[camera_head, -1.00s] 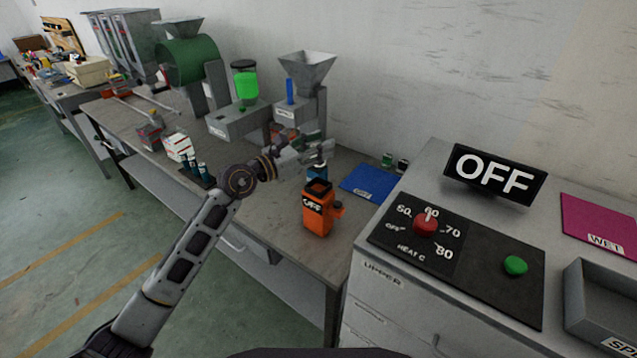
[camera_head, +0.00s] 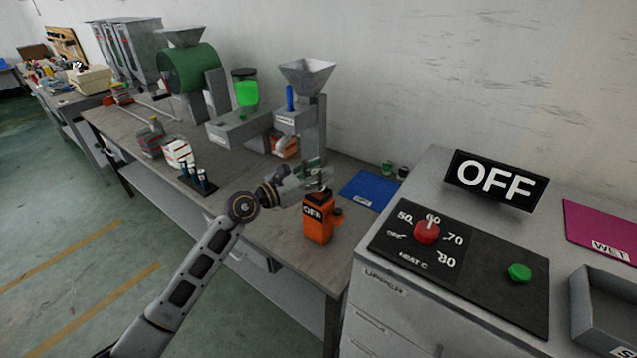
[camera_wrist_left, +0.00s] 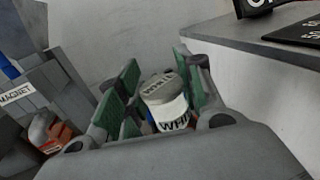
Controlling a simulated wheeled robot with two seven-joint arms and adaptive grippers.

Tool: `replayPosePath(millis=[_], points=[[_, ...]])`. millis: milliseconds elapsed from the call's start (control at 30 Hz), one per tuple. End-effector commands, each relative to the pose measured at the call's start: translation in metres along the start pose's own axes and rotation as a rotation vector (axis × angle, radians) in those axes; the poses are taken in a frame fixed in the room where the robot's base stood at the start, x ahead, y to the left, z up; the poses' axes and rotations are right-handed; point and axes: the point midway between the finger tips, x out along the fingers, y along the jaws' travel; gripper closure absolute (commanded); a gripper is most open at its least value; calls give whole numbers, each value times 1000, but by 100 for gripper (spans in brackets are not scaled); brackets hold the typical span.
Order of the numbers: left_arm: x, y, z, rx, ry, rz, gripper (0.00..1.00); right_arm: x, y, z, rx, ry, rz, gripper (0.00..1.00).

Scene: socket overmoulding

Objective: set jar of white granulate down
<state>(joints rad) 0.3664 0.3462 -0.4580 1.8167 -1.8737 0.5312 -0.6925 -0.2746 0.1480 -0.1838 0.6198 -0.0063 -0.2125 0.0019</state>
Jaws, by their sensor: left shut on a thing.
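The jar of white granulate (camera_wrist_left: 168,112) shows in the left wrist view with a grey lid and a white label whose text is partly cut off. My left gripper (camera_wrist_left: 160,95) is shut on it, with the green finger pads on either side. In the head view my left gripper (camera_head: 318,178) is just behind and above the orange box (camera_head: 318,222), and the jar cannot be made out clearly there. Whether the jar touches a surface cannot be told. My right gripper is not in view.
A blue mat (camera_head: 368,192) lies right of the gripper, with two small jars (camera_head: 388,168) behind it. The hopper machine (camera_head: 305,110) stands behind. A grey cabinet with a heat dial (camera_head: 427,232) is at the right. A rack of dark bottles (camera_head: 198,180) stands to the left.

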Motion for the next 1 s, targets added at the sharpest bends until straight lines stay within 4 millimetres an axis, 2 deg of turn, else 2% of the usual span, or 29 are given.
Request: replayPosePath(millis=[100,233,467,867,900,1000], points=[[0,0,-18,-2,1,0,87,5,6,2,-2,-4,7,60],[0,0,-28,-2,0,0,87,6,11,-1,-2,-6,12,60],[0,0,-30,1,-1,0,87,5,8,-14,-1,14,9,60],[0,0,-33,1,0,0,87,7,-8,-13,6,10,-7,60],[0,0,-33,0,0,0,61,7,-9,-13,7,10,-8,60],[0,0,-33,0,0,0,48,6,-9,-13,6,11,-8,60]])
